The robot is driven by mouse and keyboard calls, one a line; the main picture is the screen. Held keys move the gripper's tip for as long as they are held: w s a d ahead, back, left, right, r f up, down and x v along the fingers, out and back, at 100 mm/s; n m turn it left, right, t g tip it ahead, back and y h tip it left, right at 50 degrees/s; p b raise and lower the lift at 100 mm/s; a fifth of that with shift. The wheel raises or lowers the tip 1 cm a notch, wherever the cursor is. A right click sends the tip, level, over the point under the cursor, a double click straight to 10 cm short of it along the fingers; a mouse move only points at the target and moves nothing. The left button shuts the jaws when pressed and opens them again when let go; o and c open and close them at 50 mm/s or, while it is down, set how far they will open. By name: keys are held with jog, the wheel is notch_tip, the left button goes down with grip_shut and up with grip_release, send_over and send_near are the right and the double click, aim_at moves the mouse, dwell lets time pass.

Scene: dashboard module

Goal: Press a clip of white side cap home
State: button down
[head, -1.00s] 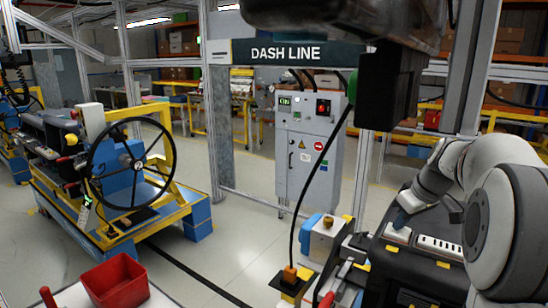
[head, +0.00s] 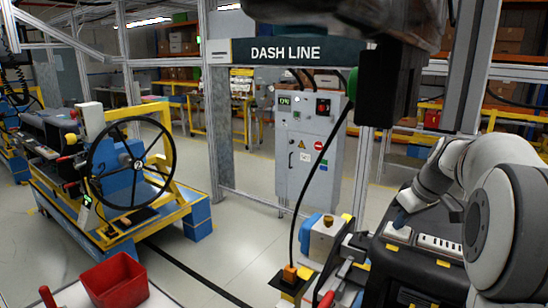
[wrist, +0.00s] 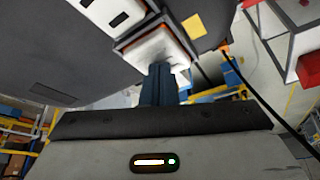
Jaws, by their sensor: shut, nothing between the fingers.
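The white side cap (head: 398,235) lies on the top of the dark dashboard module (head: 424,270) at the lower right of the head view. My gripper (head: 401,217) is over it, with blue-grey fingers pointing down at the cap. In the wrist view the shut fingers (wrist: 158,85) are at the near edge of the white cap (wrist: 155,48), touching it or very close. Nothing shows between the fingers. The clip cannot be made out, and whether the cap sits flush is unclear.
A white strip with dark slots (head: 440,246) sits right of the cap. A dark overhead unit (head: 402,90) hangs above the module. A blue and white device (head: 322,238) stands left of it. A red bin (head: 114,280) is at lower left.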

notch_tip(320, 180, up, 8)
jog(key=p, duration=0.5)
jog(key=shift+w, duration=0.1)
